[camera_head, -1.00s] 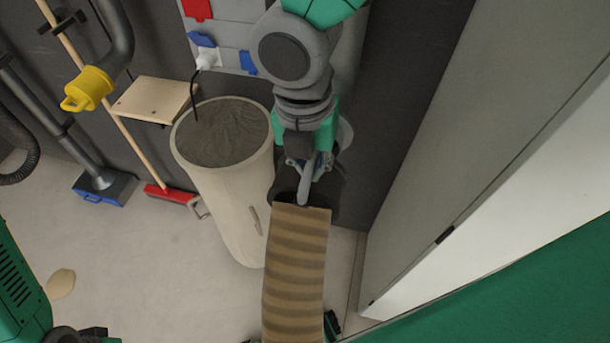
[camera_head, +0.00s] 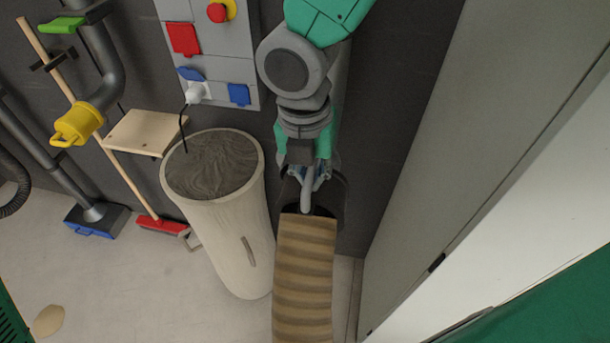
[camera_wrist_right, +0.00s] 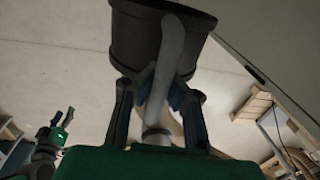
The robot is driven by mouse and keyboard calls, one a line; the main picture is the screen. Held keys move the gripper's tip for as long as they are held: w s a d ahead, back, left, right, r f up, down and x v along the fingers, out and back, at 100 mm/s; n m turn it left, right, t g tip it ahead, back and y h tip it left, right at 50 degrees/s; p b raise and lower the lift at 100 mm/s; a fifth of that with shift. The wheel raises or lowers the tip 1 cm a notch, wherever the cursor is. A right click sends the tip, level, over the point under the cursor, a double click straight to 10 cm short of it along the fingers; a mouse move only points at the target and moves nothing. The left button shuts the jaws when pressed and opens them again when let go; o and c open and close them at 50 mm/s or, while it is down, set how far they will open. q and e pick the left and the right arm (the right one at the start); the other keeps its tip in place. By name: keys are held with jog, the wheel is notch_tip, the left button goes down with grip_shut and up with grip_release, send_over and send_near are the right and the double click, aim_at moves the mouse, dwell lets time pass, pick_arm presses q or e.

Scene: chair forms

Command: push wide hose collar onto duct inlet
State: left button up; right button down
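The wide hose collar (camera_wrist_right: 160,45) is a dark, broad ring with a grey curved handle (camera_wrist_right: 164,85), seen in the right wrist view. In the head view the collar (camera_head: 322,208) sits at the top end of a tan ribbed hose (camera_head: 303,275), partly covered by my gripper. My right gripper (camera_head: 306,185) has its fingers around the handle, and they also show in the wrist view (camera_wrist_right: 158,100). My left gripper (camera_wrist_right: 62,120) shows small at the left of the wrist view, fingers apart and empty. I cannot make out the duct inlet; my right arm hides much of the wall.
A tall pale bin (camera_head: 230,230) with a grey top stands left of the hose. A wooden shelf (camera_head: 145,132), a yellow-capped pipe (camera_head: 78,124) and a red broom (camera_head: 162,226) are further left. A grey panel (camera_head: 420,150) closes the right side.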

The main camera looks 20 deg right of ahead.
jog(key=shift+d, duration=0.45)
jog(key=shift+w, duration=0.1)
jog(key=shift+w+a+r, duration=0.1)
jog(key=shift+w+a, duration=0.1)
jog(key=shift+a, duration=0.45)
jog(key=shift+w+a, duration=0.15)
jog(key=shift+a, duration=0.45)
jog(key=shift+w, duration=0.15)
jog(key=shift+w, duration=0.2)
pick_arm(q)
jog(key=shift+d+r, duration=0.15)
jog(key=shift+d, duration=0.35)
pick_arm(e)
jog(key=shift+a, duration=0.1)
pick_arm(q)
jog(key=shift+a, duration=0.4)
pick_arm(e)
jog(key=shift+a+r, duration=0.1)
jog(key=shift+a, duration=0.25)
jog(key=shift+d, duration=0.15)
